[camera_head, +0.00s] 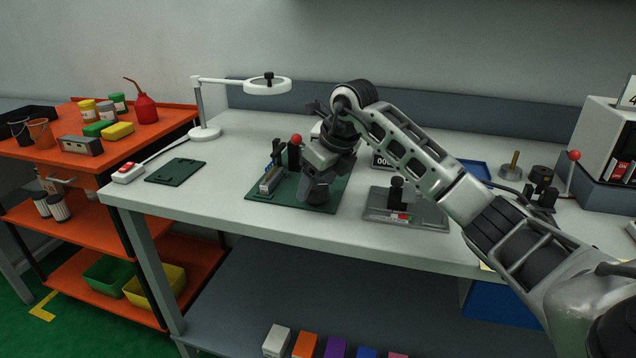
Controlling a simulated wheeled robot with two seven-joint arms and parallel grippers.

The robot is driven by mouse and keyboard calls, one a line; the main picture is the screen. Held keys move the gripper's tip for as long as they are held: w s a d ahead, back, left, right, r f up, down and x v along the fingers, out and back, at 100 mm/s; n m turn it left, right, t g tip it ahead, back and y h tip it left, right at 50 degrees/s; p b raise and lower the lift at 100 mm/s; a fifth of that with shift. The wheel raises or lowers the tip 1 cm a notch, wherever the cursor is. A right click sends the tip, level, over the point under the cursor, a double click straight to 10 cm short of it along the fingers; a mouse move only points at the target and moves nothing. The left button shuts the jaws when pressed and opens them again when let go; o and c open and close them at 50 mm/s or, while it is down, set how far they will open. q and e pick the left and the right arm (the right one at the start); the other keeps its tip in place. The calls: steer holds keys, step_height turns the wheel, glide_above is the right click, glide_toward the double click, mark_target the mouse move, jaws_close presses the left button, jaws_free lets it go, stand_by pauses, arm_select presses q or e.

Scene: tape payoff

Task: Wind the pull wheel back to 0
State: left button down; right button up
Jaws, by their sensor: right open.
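My right gripper (316,186) reaches down over a dark green base plate (262,194) on the workbench. The device on the plate has a grey metal block (270,180), dark upright parts and a red ball knob (296,139). My gripper is open, with its fingers at the right part of this device. A dark round part (318,197) shows low at the fingers; I cannot tell whether it is the pull wheel or whether the fingers touch it. The gripper and forearm hide much of the device. A counter display (382,163) behind my forearm is partly hidden. My left gripper is out of view.
A grey fixture (405,212) stands right of the plate, close under my forearm. A white magnifier lamp (205,132) and a dark green mat (175,171) lie to the left. A red-knobbed lever (573,156) stands at the right.

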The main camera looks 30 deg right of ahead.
steer(key=shift+w+f, duration=0.1)
steer(key=shift+f, duration=0.25)
steer(key=c, duration=1)
steer(key=shift+r, duration=0.1)
